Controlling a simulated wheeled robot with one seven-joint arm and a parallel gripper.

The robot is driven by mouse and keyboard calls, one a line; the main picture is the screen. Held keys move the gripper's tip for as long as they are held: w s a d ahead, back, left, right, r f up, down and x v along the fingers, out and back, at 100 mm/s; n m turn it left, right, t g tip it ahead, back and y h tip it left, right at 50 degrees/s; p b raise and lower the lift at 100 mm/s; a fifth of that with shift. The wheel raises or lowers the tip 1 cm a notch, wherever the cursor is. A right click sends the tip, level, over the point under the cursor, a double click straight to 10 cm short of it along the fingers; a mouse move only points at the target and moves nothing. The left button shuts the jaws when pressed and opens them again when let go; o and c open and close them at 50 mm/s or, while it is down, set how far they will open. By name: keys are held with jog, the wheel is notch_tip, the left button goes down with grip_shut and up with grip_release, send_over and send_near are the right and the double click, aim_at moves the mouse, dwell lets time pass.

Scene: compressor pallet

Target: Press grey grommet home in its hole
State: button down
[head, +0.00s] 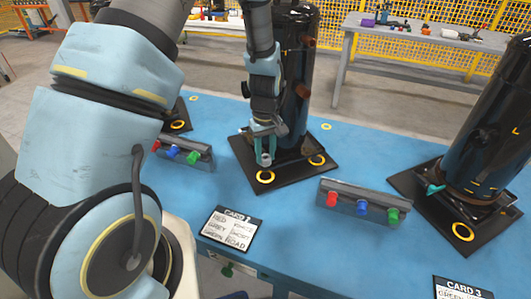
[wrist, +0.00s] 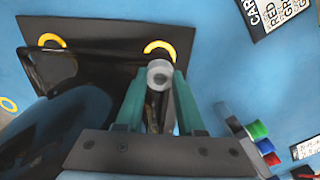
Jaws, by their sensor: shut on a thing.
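My gripper (head: 265,143) points down in front of the middle black compressor (head: 296,75), its teal fingers shut on a grey grommet (head: 265,159). In the wrist view the grommet (wrist: 160,74) is a pale grey ring between the fingertips. The black base plate (head: 243,163) has a yellow-ringed hole (head: 265,177) at its front corner, just below the grommet in the head view. In the wrist view the grommet overlaps the lower side of this yellow ring (wrist: 160,46). The grommet appears apart from the hole; its exact height is unclear.
Another yellow-ringed hole (head: 317,160) lies to the right on the plate. Racks with red, blue and green grommets stand left (head: 185,153) and right (head: 358,206). Card 2 (head: 231,228) lies in front. A second compressor (head: 487,130) stands at right on the blue table.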

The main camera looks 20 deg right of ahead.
jog(key=shift+f, duration=0.5)
jog(key=shift+c, duration=2.2)
grip_release()
jog(key=shift+r, duration=0.1)
notch_tip(320, 180, up, 11)
jog(key=b, duration=0.2)
